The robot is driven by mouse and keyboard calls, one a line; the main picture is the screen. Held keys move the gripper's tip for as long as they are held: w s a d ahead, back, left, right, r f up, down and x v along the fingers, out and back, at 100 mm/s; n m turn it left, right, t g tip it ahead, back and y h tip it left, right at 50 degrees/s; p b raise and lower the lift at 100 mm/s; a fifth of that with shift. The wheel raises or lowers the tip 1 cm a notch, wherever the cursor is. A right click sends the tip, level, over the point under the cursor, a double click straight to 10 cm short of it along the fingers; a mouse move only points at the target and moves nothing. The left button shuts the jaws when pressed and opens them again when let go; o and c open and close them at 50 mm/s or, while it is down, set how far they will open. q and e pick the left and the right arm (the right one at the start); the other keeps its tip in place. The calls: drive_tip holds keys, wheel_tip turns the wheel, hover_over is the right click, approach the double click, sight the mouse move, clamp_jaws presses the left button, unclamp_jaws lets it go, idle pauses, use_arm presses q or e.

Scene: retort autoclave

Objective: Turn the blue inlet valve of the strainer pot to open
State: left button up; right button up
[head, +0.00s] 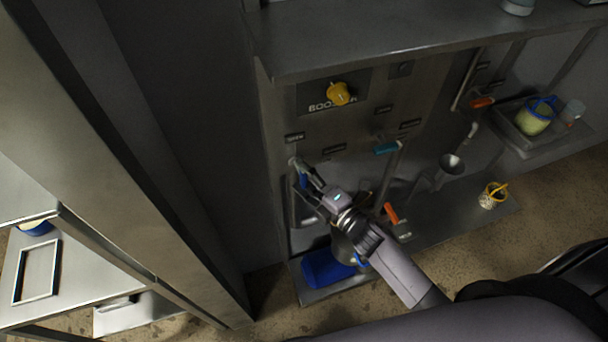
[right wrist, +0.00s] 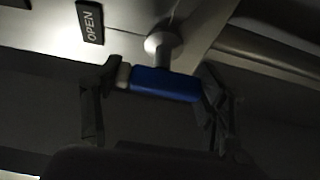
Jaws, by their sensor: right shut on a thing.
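The blue inlet valve handle (head: 303,181) is on the left side of the steel panel, below the OPEN label (head: 294,138). My right gripper (head: 311,187) reaches it from the lower right and partly covers it. In the right wrist view, the blue handle (right wrist: 165,84) lies crosswise below a round pale stem, with the OPEN label (right wrist: 90,22) to its upper left. The fingers of the right gripper (right wrist: 155,86) are shut on the handle, one at each end. The strainer pot is largely hidden behind my right arm. My left gripper is not in view.
A teal handle (head: 387,148) and an orange handle (head: 391,213) are to the right of my gripper. A yellow knob (head: 339,94) is above. A blue object (head: 327,268) lies below. A steel shelf (head: 400,30) overhangs the panel, and a tall post (head: 110,170) stands left.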

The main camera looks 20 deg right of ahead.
idle(0.3)
drive_tip(key=o, duration=1.2)
drive_tip(key=shift+c, duration=0.2)
drive_tip(key=v, duration=1.2)
